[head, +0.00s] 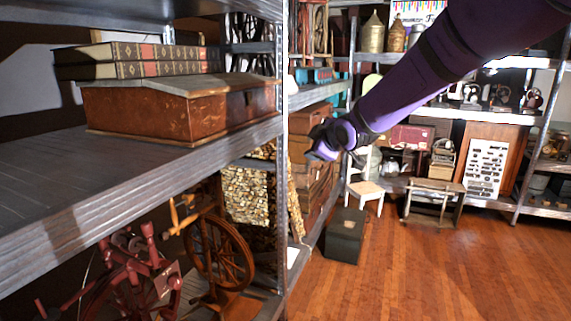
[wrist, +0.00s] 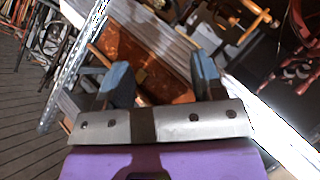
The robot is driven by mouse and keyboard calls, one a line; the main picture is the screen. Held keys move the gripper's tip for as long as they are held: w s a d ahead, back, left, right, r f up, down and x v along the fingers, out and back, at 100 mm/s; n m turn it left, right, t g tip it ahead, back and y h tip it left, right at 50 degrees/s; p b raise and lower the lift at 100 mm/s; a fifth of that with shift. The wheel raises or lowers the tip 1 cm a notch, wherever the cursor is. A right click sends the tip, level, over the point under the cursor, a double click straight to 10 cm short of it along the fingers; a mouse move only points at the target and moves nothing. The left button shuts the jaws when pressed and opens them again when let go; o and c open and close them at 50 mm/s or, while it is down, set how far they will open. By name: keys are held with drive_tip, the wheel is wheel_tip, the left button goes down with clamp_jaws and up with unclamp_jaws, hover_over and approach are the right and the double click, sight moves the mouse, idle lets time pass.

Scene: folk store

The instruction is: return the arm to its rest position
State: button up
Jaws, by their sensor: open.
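My arm (head: 425,75), in a purple sleeve, reaches in from the upper right of the head view. It ends at my gripper (head: 330,150), which is small there and partly hidden by the wrist. In the wrist view my gripper (wrist: 162,80) has its two blue-grey fingers spread apart, with nothing held between them. A reddish-brown wooden surface (wrist: 150,75) shows beyond the fingers. In the head view the gripper is in front of the shelving, to the right of the near upright post.
A near metal shelf (head: 60,175) holds a wooden box (head: 185,112) with books (head: 135,70) on top. Spinning wheels (head: 215,255) stand below. A dark green box (head: 345,237) and a white chair (head: 365,190) stand on the floor. The wooden floor at right (head: 430,275) is clear.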

drive_tip(key=s+d+r+m+g+h, duration=0.1)
drive_tip(key=s+d+r+m+h, duration=0.2)
drive_tip(key=s+d, duration=0.6)
drive_tip(key=s+d+r+m+g+h, duration=0.15)
drive_tip(key=s+d+r+m, duration=0.35)
drive_tip(key=s, duration=0.5)
drive_tip(key=s+d+f+m+g, duration=0.1)
drive_tip(key=s+d+f+m, duration=0.1)
drive_tip(key=s, duration=0.6)
drive_tip(key=s+d+f+m+g, duration=0.1)
drive_tip(key=s+d+m+g, duration=0.1)
drive_tip(key=s, duration=0.6)
drive_tip(key=s+d+f+m+g, duration=0.1)
drive_tip(key=s+d+f+m, duration=0.1)
drive_tip(key=s, duration=0.7)
drive_tip(key=shift+d+f+m, duration=0.3)
drive_tip(key=shift+d+m, duration=0.3)
drive_tip(key=shift+d, duration=0.4)
